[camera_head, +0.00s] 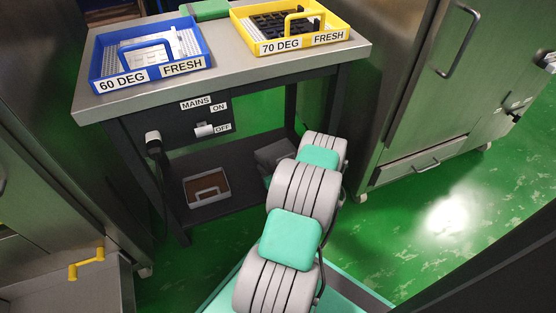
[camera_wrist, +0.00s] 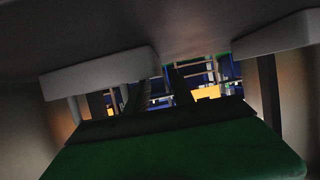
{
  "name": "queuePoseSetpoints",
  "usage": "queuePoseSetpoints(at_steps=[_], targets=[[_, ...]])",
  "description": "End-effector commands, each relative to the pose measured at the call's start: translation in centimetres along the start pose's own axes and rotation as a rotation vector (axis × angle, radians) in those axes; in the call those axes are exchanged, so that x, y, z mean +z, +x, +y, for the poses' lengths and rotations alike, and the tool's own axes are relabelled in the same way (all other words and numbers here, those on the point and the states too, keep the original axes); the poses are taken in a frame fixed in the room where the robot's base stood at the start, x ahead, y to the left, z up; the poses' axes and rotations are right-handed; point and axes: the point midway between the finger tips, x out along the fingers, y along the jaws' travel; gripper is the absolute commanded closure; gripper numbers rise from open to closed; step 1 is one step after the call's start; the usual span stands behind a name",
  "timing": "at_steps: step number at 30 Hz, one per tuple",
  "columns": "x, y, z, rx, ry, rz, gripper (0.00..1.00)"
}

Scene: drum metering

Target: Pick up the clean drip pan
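A grey pan-like box (camera_head: 274,153) is on the lower shelf under the table, partly hidden by my arm in the head view. I cannot see inside it. A second light grey pan (camera_head: 207,187) with a handle and a brown bottom sits on the same shelf, to its left. My arm reaches under the tabletop, and my gripper is hidden in the head view. In the dark wrist view, my gripper (camera_wrist: 196,62) shows two pale blocks that look like its fingers, set apart with a gap between them. No pan is clearly visible there.
The tabletop (camera_head: 225,76) carries a blue tray (camera_head: 152,78) marked 60 DEG FRESH and a yellow tray (camera_head: 290,42) marked 70 DEG FRESH. A mains switch (camera_head: 205,130) is on the table's front. Steel cabinets (camera_head: 425,95) stand on both sides. Green floor is open at right.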

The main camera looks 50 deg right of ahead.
Motion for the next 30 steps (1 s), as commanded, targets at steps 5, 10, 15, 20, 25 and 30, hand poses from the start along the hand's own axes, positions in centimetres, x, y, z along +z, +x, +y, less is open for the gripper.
queuePoseSetpoints(at_steps=[5, 10, 15, 20, 25, 30], targets=[[0.4, 3.6, 0.0, -0.004, -0.005, 0.002, 0.71], [0.0, 4.6, 0.2, 0.0, -0.001, 0.001, 0.71], [-0.1, 4.5, 0.3, 0.001, 0.0, 0.001, 0.73], [0.0, 4.4, 0.3, 0.002, 0.0, 0.0, 0.86], [0.0, 4.4, 0.3, 0.002, 0.0, 0.0, 1.0], [0.0, 4.4, 0.3, 0.002, 0.0, 0.0, 1.0]])
